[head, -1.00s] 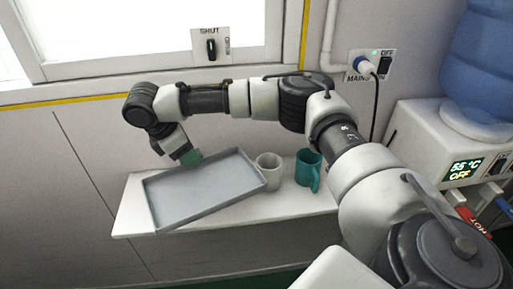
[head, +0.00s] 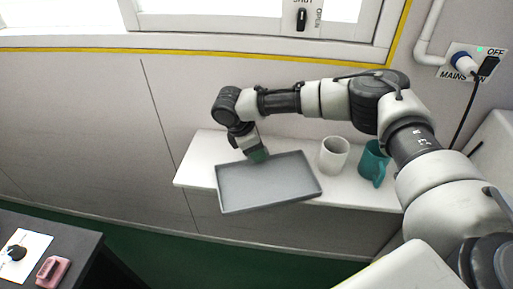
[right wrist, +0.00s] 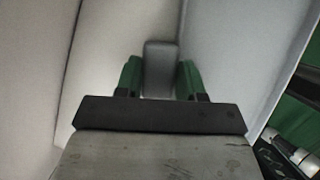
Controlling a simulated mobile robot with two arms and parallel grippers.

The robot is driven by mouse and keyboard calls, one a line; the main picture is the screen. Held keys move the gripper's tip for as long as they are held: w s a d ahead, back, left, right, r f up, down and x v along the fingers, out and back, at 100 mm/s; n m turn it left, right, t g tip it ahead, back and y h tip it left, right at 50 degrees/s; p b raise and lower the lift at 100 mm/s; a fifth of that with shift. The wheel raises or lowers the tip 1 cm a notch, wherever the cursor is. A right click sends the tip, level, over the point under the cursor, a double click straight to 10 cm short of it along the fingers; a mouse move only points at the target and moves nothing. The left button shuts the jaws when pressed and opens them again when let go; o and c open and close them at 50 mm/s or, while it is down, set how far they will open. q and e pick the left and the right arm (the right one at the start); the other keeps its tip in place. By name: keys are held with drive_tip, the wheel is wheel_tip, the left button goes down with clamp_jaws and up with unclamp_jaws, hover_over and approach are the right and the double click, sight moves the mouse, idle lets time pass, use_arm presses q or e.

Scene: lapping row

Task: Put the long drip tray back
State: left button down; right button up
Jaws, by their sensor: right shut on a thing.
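The long drip tray (head: 268,186) is a shallow grey rectangular tray with a raised rim. In the head view it is over the white shelf (head: 196,172), and its near edge reaches past the shelf's front edge. I cannot tell whether it touches the shelf. My right gripper (head: 257,155) is at the tray's far edge. In the right wrist view its green fingers (right wrist: 159,80) are shut on a grey upright tab (right wrist: 160,66) between them, and a pale grey surface (right wrist: 235,50), likely the tray, fills the right side. My left gripper is not in view.
A white mug (head: 333,155) and a teal mug (head: 374,162) stand on the shelf just right of the tray. A dark table (head: 72,240) at bottom left holds a white card with a black knob (head: 15,253) and a pink block (head: 53,271). Green floor lies between.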

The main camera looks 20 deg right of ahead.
drive_tip(key=o, duration=1)
drive_tip(key=shift+c, duration=0.2)
